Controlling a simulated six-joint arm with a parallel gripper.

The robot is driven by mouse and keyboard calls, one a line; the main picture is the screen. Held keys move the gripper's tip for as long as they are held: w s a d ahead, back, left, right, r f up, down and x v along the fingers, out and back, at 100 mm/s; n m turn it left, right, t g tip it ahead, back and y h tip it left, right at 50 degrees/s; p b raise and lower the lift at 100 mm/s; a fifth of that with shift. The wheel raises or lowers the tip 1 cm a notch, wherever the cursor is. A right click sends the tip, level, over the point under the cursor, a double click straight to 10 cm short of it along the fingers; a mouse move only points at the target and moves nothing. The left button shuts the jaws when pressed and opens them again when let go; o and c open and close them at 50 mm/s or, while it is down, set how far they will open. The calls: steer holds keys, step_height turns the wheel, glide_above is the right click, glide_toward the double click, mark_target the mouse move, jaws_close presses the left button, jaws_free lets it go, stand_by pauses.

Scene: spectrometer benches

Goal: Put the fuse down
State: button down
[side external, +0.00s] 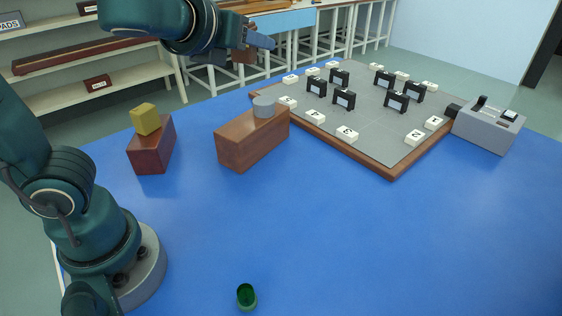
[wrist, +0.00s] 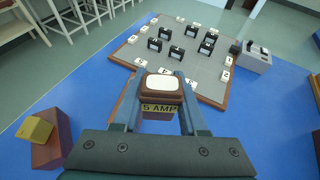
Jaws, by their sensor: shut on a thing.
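My gripper (side external: 245,44) is shut on the fuse and holds it in the air, above and behind the blue table's far edge in the side view. The fuse (wrist: 160,88) is a brown block with a white face and a yellow "5 AMP" label, between the two fingers in the wrist view. In the side view only a small brown part of the fuse (side external: 244,56) shows. My gripper (wrist: 160,100) and the fuse hide part of the table in the wrist view.
A grey board (side external: 350,112) holds black pieces and numbered white tiles. A grey device (side external: 487,128) stands at right. A brown block (side external: 238,147) bears a grey cylinder (side external: 264,107); a dark red block (side external: 151,153) bears a yellow cube (side external: 145,119). A green cup (side external: 246,296) is in front. The table's middle is clear.

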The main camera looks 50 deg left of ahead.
steer(key=shift+s+d+f+m+h, duration=0.3)
steer(key=shift+s+d+h, duration=0.05)
steer(key=shift+d, duration=0.1)
steer(key=shift+s+d+f+m+h, duration=0.25)
steer(key=shift+s+d+m+h, duration=0.1)
steer(key=shift+d, duration=0.1)
steer(key=shift+a+f, duration=0.1)
steer(key=shift+a, duration=0.1)
step_height(320, 180, down, 4)
steer(key=a+m+h, duration=0.2)
steer(key=w+d+f+m+g+h, duration=0.2)
steer(key=d+m+h, duration=0.4)
steer(key=d, duration=0.2)
steer(key=w+d+f+m+g+h, duration=0.2)
steer(key=w+d+m+h, duration=0.1)
steer(key=d+m+h, duration=0.4)
steer(key=s+d+f+m+g+h, duration=0.1)
steer(key=s+d+f+m+g, duration=0.1)
steer(key=d, duration=0.4)
steer(key=s+d+f+m+g+h, duration=0.1)
steer(key=s+d+f+m+g, duration=0.1)
steer(key=d+f, duration=0.4)
steer(key=s+d+f+m+g, duration=0.2)
steer(key=s+d+f+g, duration=0.2)
steer(key=d, duration=0.3)
steer(key=shift+s+f+m+h, duration=0.2)
steer(key=shift+f, duration=0.25)
steer(key=shift+s+f+m+h, duration=0.15)
steer(key=shift+f+h, duration=0.05)
steer(key=shift+f, duration=2.2)
